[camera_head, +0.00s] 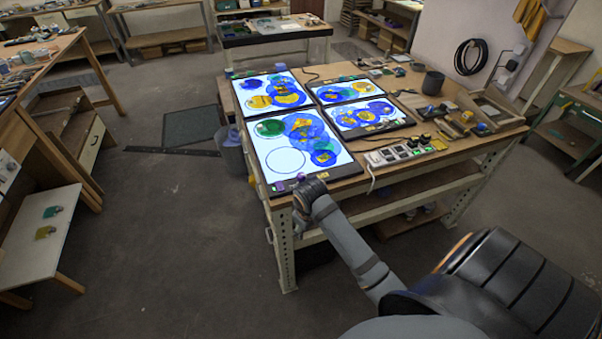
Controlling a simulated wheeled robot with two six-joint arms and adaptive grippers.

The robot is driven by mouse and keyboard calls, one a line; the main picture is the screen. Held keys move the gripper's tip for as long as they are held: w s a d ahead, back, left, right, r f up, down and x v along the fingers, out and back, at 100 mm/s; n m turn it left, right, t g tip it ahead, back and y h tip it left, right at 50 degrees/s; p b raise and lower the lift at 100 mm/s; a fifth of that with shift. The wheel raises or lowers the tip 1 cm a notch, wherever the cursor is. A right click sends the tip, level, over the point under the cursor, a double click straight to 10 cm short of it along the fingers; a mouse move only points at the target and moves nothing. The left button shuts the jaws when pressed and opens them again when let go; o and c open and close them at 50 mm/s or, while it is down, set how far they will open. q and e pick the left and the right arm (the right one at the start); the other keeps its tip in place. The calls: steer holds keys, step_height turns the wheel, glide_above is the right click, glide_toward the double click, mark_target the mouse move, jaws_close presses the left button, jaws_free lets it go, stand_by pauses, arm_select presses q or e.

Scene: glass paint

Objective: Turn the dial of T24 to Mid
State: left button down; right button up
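Several lit panels with blue, yellow and green glass pieces lie on the workbench (300,200). The nearest panel (266,160) has an empty outlined circle. No label reading T24 is legible, and no dial setting can be read. My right gripper (297,203) is at this front edge, just below the purple part. It is dark and seen from behind; its fingers are too small and hidden to judge, and contact is unclear. My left gripper is out of view.
A row of small white boxes (388,155), a dark cup (433,83) and wooden frames (497,105) occupy the bench's right side. A white board (40,240) and wooden shelves stand at left. The floor (160,230) left of the bench is largely clear.

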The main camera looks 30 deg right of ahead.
mark_target(301, 175)
steer(key=w+d+r+n+g+y, duration=0.1)
steer(key=w+d+r, duration=0.4)
steer(key=w+r, duration=0.25)
steer(key=w+d+r+g, duration=0.1)
steer(key=w+d+r, duration=0.4)
steer(key=w, duration=0.4)
steer(key=f, duration=0.2)
steer(key=f+p, duration=0.1)
steer(key=f, duration=0.2)
steer(key=a+f, duration=0.1)
steer(key=f, duration=0.2)
steer(key=shift+w+f+p, duration=0.1)
steer(key=shift+w+p, duration=0.05)
steer(key=shift+p, duration=0.25)
steer(key=shift+f, duration=0.6)
steer(key=shift+c, duration=0.3)
jaws_close()
